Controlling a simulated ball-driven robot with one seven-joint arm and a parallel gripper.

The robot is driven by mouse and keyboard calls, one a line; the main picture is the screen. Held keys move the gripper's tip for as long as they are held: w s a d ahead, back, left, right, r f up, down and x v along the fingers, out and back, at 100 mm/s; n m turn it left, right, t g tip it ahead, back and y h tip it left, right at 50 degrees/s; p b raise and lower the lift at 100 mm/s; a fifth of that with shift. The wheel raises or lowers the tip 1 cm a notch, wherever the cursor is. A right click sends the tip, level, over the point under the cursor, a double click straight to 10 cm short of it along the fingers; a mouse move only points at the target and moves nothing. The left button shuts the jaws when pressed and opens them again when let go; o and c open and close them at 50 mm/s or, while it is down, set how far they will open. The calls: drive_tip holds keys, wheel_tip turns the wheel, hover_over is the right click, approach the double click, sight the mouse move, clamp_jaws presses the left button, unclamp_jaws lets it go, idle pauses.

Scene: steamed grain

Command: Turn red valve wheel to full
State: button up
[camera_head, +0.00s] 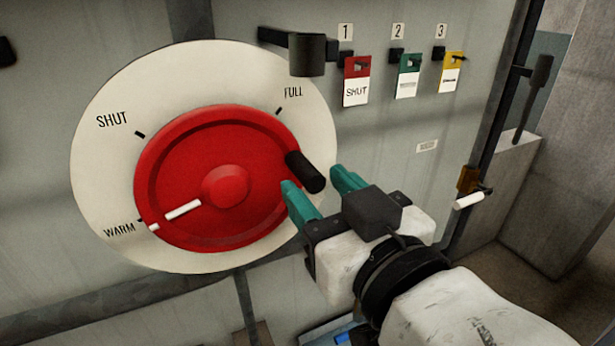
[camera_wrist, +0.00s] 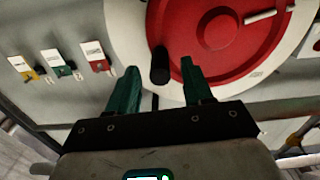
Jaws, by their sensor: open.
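The red valve wheel (camera_head: 235,150) sits on a round cream dial plate (camera_head: 100,180) marked SHUT, WARM and FULL. Its white pointer line (camera_head: 182,210) points at WARM, lower left. A black handle knob (camera_head: 305,172) sticks out from the wheel's right side. My gripper (camera_head: 318,180) is open, with its teal fingertips just below and right of the knob. In the wrist view the wheel (camera_wrist: 225,50) fills the upper right, and the black knob (camera_wrist: 160,66) shows between and beyond my open fingers (camera_wrist: 163,75). I cannot tell whether either finger touches the knob.
A black bracket with a cylinder (camera_head: 307,55) juts out above the dial near FULL. Red (camera_head: 357,80), green (camera_head: 408,75) and yellow (camera_head: 452,70) tags hang at upper right. A white-handled lever (camera_head: 468,200) is on the panel's right edge. A concrete block (camera_head: 500,175) stands beyond.

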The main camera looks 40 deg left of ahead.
drive_tip(key=shift+x, duration=1.8)
drive_tip(key=shift+c, duration=0.3)
clamp_jaws()
